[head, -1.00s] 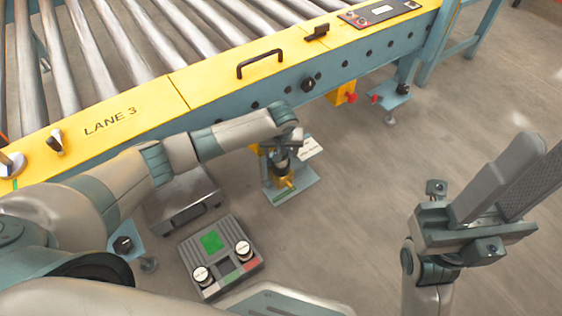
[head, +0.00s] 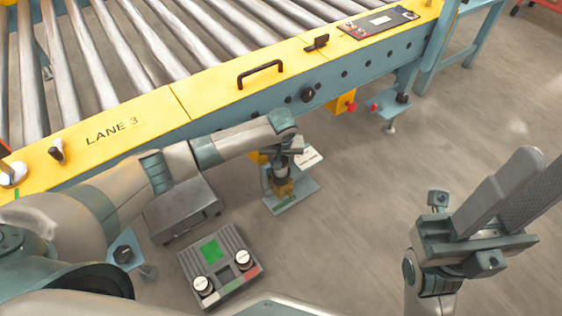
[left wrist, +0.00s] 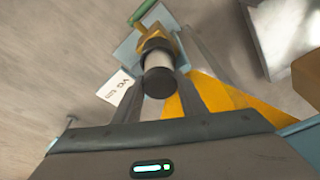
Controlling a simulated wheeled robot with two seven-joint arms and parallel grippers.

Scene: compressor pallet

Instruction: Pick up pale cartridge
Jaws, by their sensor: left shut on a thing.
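The pale cartridge is a short light cylinder with a dark end (left wrist: 157,62) in the left wrist view. It stands between the fingers of my left gripper (left wrist: 156,88), which is shut on it. Its far end meets a yellow holder (left wrist: 155,40); I cannot tell whether it is still seated there. In the head view my left gripper (head: 284,150) is above the yellow holder (head: 283,188) on a small blue-grey plate, and largely hides the cartridge. My right gripper (head: 505,200) is raised at the right, far from the cartridge; its finger gap is unclear.
A yellow-edged roller conveyor (head: 180,100) marked LANE 3 runs behind my left arm. A grey box with two round white-topped parts (head: 220,264) and a metal case (head: 182,210) stand left of the plate. A white label (head: 309,157) is beside the holder. Floor at right is clear.

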